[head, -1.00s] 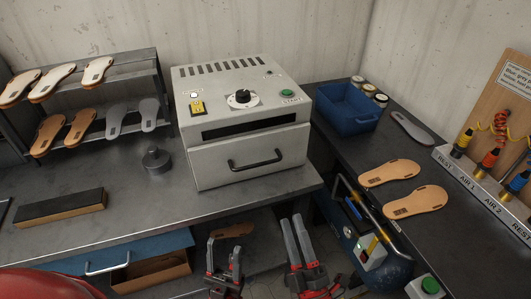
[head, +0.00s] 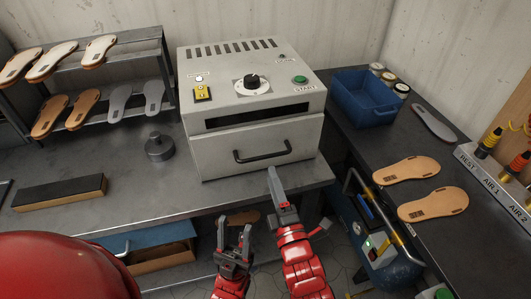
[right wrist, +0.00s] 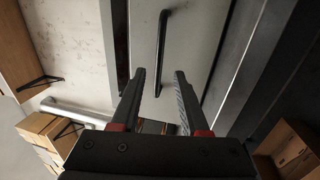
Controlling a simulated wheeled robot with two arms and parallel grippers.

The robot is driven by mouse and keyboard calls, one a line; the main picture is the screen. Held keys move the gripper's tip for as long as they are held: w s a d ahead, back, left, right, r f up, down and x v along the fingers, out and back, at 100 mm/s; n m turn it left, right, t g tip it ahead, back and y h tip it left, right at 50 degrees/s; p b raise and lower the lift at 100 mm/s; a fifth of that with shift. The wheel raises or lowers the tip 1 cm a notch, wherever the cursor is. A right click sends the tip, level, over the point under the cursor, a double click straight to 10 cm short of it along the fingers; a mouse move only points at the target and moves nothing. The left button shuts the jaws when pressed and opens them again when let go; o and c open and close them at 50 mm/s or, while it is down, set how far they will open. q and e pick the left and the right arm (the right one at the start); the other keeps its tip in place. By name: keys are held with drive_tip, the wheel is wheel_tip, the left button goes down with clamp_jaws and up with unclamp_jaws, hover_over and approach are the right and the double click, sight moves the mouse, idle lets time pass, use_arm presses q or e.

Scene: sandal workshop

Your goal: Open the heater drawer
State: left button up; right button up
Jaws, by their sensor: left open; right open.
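The heater is a pale grey box (head: 262,103) on the bench in the head view. Its drawer front (head: 222,152) is shut and carries a black bar handle (head: 261,158). The handle also shows in the right wrist view (right wrist: 161,48). My right gripper (head: 279,192) is open in front of the heater, just below the right end of the handle. In the right wrist view its fingers (right wrist: 160,73) point at the drawer front, with one handle end appearing between them; contact cannot be told. My left gripper (head: 234,228) is open and empty, lower and to the left.
A blue bench drawer (head: 165,240) stands partly open below the heater, left of my left gripper. A blue bin (head: 365,100) and tan soles (head: 405,170) lie on the right bench. A shoe rack (head: 95,85), a grey weight (head: 159,147) and a black block (head: 60,193) are left.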

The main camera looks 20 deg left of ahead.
sight(265, 157)
drive_tip(key=p+x, duration=0.1)
drive_tip(key=x, duration=0.6)
drive_tip(key=shift+r, duration=0.15)
drive_tip(key=shift+w+a, duration=0.1)
drive_tip(key=shift+w, duration=0.1)
clamp_jaws()
idle(1.0)
